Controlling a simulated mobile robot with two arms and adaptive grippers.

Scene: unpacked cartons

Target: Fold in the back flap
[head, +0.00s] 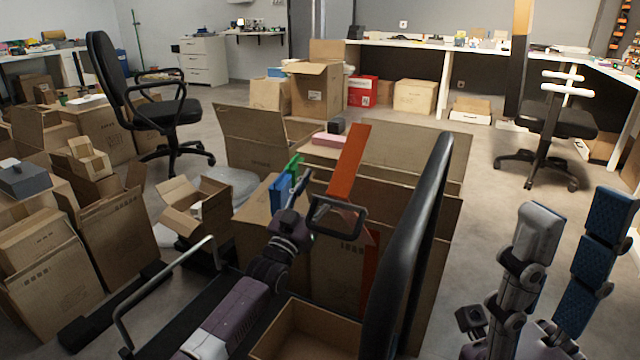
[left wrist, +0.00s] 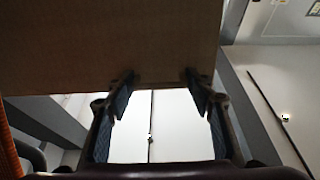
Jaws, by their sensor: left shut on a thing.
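A large open carton (head: 336,275) stands in the middle of the head view, beyond the black chair. A wide raised cardboard panel (head: 405,150) is at its back, and another flap (head: 250,140) stands up to the left. My left gripper (head: 290,190) is at the carton's near left part, pointing up. In the left wrist view a brown cardboard panel (left wrist: 110,45) spans the top and meets the fingertips, which are shut on it. I cannot tell which flap it is. My right gripper (head: 575,215) is open and empty at the right, far from the carton.
A black chair back (head: 412,240) stands between me and the carton's right side. An orange strip (head: 349,160) rises beside my left gripper. Several opened cartons (head: 120,225) crowd the left. A small open carton (head: 310,330) is in front.

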